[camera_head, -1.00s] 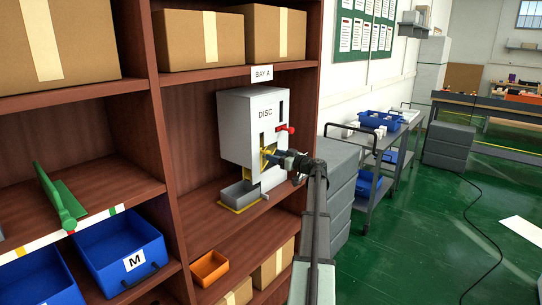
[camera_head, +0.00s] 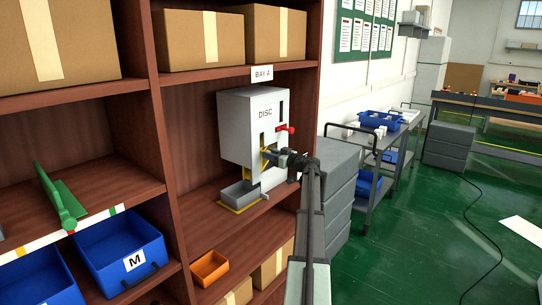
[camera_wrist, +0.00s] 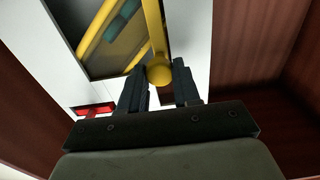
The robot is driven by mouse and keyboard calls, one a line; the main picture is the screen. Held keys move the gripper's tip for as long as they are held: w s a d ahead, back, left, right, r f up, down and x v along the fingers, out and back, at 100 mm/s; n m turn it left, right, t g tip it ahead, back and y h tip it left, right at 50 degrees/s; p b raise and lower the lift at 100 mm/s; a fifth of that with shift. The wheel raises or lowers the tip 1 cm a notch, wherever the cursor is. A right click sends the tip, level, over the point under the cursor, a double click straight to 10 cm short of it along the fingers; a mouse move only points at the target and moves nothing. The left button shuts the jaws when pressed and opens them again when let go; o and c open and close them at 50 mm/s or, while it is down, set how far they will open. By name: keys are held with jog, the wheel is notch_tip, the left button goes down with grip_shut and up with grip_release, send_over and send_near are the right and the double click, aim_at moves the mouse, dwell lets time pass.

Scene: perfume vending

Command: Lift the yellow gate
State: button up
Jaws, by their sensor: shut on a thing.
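The white DISC dispenser (camera_head: 240,115) stands on the shelf under the BAY A sign. The yellow gate (camera_head: 264,160) shows in its front opening, partly hidden by my gripper. In the wrist view the gate is a yellow bar (camera_wrist: 153,25) ending in a round yellow knob (camera_wrist: 159,75). My gripper (camera_head: 270,154) is at the dispenser's front. Its two dark fingers (camera_wrist: 161,80) are shut on the knob, one on each side. A red knob (camera_head: 285,128) sticks out above and to the right of my gripper.
A grey tray (camera_head: 238,194) with a yellow edge sits below the dispenser's front. An orange bin (camera_head: 209,268) and cardboard boxes (camera_head: 272,264) are on the shelf below. The brown shelf wall (camera_wrist: 265,60) stands close on the right in the wrist view.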

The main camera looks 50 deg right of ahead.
grip_shut()
notch_tip(320, 180, up, 7)
jog(key=shift+f, duration=0.15)
dwell(0.4)
jog(key=o, duration=0.6)
grip_release()
jog(key=shift+o, duration=0.2)
jog(key=s, duration=1.3)
jog(key=shift+s, duration=0.4)
